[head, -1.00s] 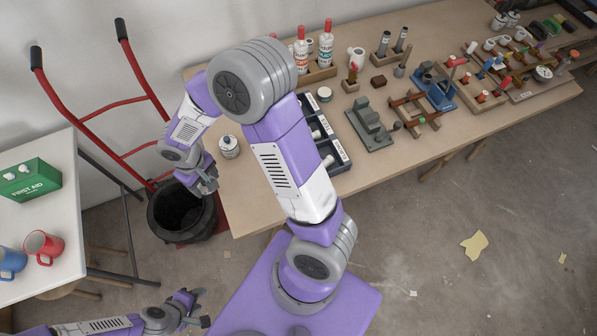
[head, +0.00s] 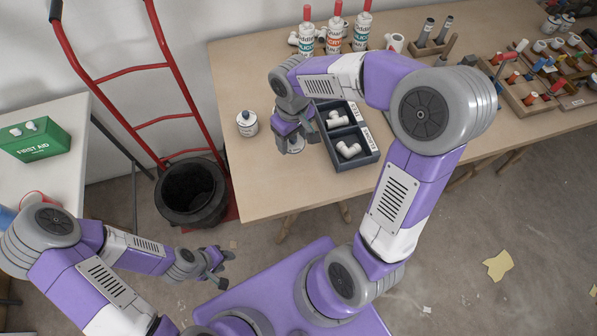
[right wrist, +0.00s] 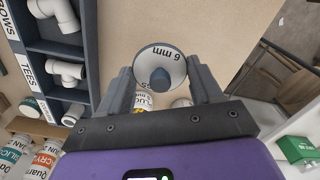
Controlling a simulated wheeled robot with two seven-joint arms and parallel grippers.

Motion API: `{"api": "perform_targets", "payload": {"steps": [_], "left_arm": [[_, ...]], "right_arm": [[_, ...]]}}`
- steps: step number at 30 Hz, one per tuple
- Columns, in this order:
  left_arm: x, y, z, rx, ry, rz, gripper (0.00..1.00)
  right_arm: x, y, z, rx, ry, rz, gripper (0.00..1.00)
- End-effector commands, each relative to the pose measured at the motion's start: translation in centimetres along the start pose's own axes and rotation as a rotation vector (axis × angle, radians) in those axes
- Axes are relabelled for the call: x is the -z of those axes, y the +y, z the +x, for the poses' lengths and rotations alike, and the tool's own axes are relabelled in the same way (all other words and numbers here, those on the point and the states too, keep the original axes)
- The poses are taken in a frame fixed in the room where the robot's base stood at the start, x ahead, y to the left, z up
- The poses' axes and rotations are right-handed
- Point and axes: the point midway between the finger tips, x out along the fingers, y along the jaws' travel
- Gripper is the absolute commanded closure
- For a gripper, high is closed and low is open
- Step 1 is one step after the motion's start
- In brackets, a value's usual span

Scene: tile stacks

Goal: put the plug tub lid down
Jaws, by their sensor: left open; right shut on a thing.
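The plug tub lid is a round white disc (right wrist: 160,66) with a grey knob and a "6 mm" mark. In the right wrist view it sits between the two fingers of my right gripper (right wrist: 163,85), which is shut on it. In the head view my right gripper (head: 292,133) points down over the table, with the lid (head: 293,147) partly hidden under it. I cannot tell whether the lid touches the table. My left gripper (head: 219,266) is open and empty, beyond the table's front edge.
A dark tray (head: 368,154) of white pipe fittings lies just right of my right gripper. Sealant bottles (head: 333,38) stand behind. A black bucket (head: 191,190) and red hand truck (head: 137,68) are left of the table. The table's front left (head: 262,190) is bare.

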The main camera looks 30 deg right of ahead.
Motion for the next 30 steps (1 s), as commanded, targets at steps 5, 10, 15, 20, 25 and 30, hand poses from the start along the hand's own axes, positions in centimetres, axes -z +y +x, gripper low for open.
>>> {"api": "perform_targets", "payload": {"steps": [5, 10, 15, 20, 25, 30], "left_arm": [[0.1, -0.7, 1.8, 0.000, 0.001, 0.001, 0.57], [0.1, -0.9, 2.5, -0.001, 0.001, 0.001, 0.57], [0.2, -1.3, 3.5, -0.001, 0.001, 0.001, 0.57], [0.2, -1.5, 4.0, -0.001, 0.001, 0.001, 0.57], [0.3, -1.9, 5.2, 0.000, 0.001, 0.001, 0.57], [0.3, -2.0, 5.5, 0.000, 0.001, 0.001, 0.57]], "right_arm": [[-0.8, 0.6, 0.2, 0.000, 0.002, -0.035, 0.63], [-1.0, 0.6, 1.7, 0.000, -0.004, -0.044, 0.63], [-1.0, 0.6, 4.6, 0.000, -0.003, -0.043, 0.63], [-1.0, 0.7, 6.0, 0.000, -0.002, -0.042, 0.63], [-1.0, 0.7, 9.0, 0.001, -0.005, -0.041, 0.63], [-1.0, 0.7, 10.0, -0.001, -0.001, -0.042, 0.63]]}}
